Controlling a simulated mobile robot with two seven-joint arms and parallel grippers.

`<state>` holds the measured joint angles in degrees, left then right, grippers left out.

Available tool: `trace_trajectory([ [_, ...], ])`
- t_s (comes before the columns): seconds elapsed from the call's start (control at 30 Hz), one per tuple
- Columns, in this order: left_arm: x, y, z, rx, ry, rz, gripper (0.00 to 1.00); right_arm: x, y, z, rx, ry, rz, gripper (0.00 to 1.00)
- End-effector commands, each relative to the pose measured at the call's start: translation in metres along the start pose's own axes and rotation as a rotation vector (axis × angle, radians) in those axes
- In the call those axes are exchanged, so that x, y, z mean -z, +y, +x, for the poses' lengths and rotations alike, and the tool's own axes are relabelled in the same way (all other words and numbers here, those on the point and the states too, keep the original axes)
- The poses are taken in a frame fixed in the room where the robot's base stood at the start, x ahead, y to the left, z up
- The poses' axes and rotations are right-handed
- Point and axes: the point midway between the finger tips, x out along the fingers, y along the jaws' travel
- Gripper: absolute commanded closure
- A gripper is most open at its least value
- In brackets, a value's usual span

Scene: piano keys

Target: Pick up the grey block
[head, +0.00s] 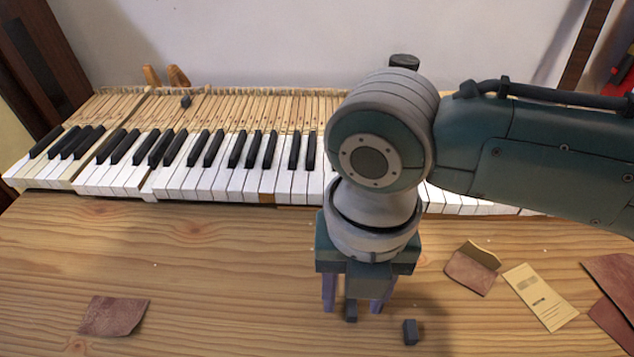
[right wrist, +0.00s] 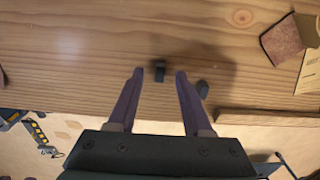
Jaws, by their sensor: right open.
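Two small dark grey blocks lie on the wooden tabletop. In the head view one block (head: 351,312) is between the purple fingers of my right gripper (head: 352,303), and the other block (head: 410,332) is just to the right of the fingers. In the right wrist view the first block (right wrist: 160,73) shows between the open fingertips of the right gripper (right wrist: 160,74), with a gap on each side. The second block (right wrist: 203,89) is outside the right finger, close to it. The right gripper points down and is empty. My left gripper is not in view.
A piano keyboard (head: 215,183) with exposed wooden action parts stands along the back. Brown sandpaper pieces (head: 472,272) and a cream card (head: 540,297) lie to the right. Another sandpaper piece (head: 113,316) lies front left. The tabletop (head: 220,265) left of the gripper is mostly clear.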

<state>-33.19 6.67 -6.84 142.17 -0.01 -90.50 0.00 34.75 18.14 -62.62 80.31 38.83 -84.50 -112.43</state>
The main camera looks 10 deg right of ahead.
Motion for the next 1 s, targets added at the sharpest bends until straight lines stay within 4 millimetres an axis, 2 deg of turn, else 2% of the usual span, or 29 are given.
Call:
trace_trajectory([
  [0.03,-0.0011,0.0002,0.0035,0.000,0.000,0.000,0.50,0.0002,0.0001,0.0077,0.000,0.000,0.001,0.50],
  [0.1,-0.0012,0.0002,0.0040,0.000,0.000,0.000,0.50,0.0001,0.0001,0.0109,0.000,-0.001,0.001,0.50],
  [0.33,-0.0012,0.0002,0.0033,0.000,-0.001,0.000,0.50,-0.0001,0.0002,0.0110,-0.001,-0.002,0.000,0.51],
  [0.77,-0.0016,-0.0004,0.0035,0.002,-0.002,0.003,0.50,-0.0001,0.0000,0.0108,-0.001,-0.001,0.001,0.99],
  [1.0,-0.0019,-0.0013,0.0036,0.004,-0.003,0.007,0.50,-0.0002,0.0000,0.0107,0.000,-0.002,0.001,1.00],
])
